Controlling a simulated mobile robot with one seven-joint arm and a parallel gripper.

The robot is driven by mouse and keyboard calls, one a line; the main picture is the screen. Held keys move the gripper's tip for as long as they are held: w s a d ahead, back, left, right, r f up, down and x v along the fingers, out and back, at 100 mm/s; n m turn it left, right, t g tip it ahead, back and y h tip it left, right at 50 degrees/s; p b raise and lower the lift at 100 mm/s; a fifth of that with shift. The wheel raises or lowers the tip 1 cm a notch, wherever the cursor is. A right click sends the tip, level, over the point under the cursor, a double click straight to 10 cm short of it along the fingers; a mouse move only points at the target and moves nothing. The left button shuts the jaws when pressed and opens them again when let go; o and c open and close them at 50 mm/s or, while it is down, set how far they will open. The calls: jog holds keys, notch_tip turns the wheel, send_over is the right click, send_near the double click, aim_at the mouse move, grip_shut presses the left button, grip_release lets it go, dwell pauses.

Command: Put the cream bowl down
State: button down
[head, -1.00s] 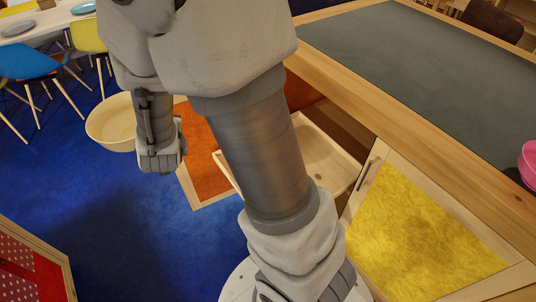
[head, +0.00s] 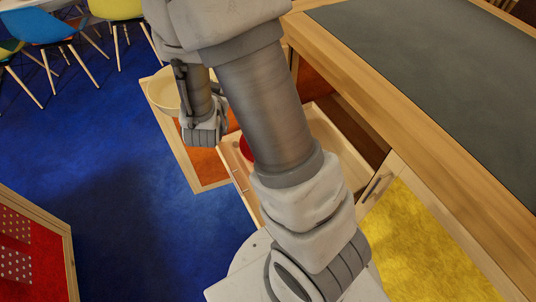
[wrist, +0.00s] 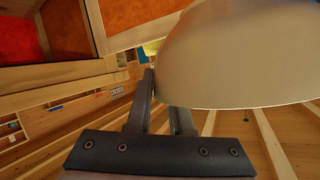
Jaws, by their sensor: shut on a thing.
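The cream bowl (head: 163,92) shows in the head view at the upper left, partly hidden behind my arm. In the wrist view the bowl (wrist: 240,55) fills the upper right, large and close. My gripper (wrist: 162,95) is shut on the bowl's edge in the wrist view. In the head view my arm hides the fingers. The bowl is held in the air, in front of the cabinet side. I cannot tell its exact height.
An open wooden drawer (head: 240,183) sticks out below my arm, with a red thing (head: 246,148) inside, partly hidden. A dark-topped counter (head: 430,80) runs along the right. A blue chair (head: 48,28) stands at upper left. The blue floor (head: 110,150) at left is clear.

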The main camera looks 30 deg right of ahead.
jog(key=s+d+f+m+g+h+b, duration=0.3)
jog(key=s+d+f+m+g+b, duration=0.15)
jog(key=s+d+f, duration=0.55)
jog(key=s+d+f+m+g+h+b, duration=0.35)
jog(key=s+d+f+m+b, duration=0.2)
jog(key=d+f, duration=0.7)
jog(key=shift+n, duration=0.5)
jog(key=shift+w+a+f+b, duration=0.85)
jog(key=shift+w+f+b, duration=0.8)
jog(key=shift+b, duration=0.7)
jog(key=shift+w+a+f+b, duration=0.8)
jog(key=shift+w+f+b, duration=0.6)
jog(key=shift+f+b, duration=0.65)
jog(key=shift+w+a+f+b, duration=0.85)
jog(key=shift+w+f+b, duration=0.7)
jog(key=shift+b, duration=1.05)
